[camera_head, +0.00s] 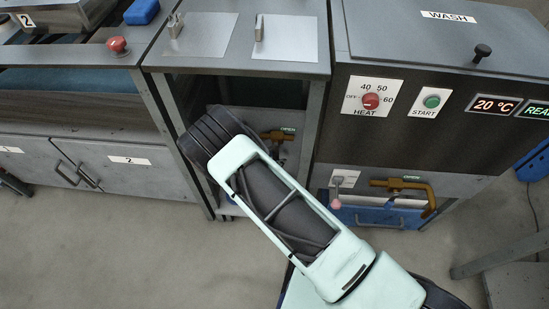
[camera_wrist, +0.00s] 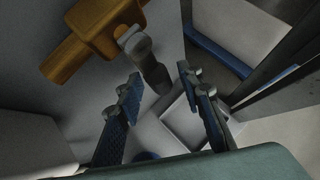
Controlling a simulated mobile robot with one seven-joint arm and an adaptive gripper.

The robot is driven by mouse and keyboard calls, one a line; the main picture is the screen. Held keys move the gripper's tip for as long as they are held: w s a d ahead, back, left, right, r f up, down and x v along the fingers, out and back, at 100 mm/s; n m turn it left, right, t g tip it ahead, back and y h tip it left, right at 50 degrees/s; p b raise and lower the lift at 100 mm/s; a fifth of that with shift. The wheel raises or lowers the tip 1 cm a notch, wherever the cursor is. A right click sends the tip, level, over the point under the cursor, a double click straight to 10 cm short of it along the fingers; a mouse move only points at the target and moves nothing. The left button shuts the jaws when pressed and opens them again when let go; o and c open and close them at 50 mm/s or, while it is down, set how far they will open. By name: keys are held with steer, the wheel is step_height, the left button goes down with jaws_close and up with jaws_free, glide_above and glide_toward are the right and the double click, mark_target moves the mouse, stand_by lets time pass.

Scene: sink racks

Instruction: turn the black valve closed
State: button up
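The black valve shows in the wrist view as a dark handle (camera_wrist: 146,58) joined to a brass body (camera_wrist: 98,28) on a grey panel. In the wrist view, my gripper (camera_wrist: 161,78) is open, with one blue-padded finger on each side of the view. The handle's lower end lies near the gap between the fingertips. I cannot tell whether it touches them. My gripper is hidden in the head view.
A second brass valve with an orange-brown handle (camera_head: 427,196) sits under the wash unit, beside a blue drawer (camera_head: 375,218). Cabinet legs and side panels bound the space around my arm. The floor at the lower left (camera_head: 100,250) is clear.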

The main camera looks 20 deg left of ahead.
steer(key=v, duration=1.2)
steer(key=shift+f, duration=0.1)
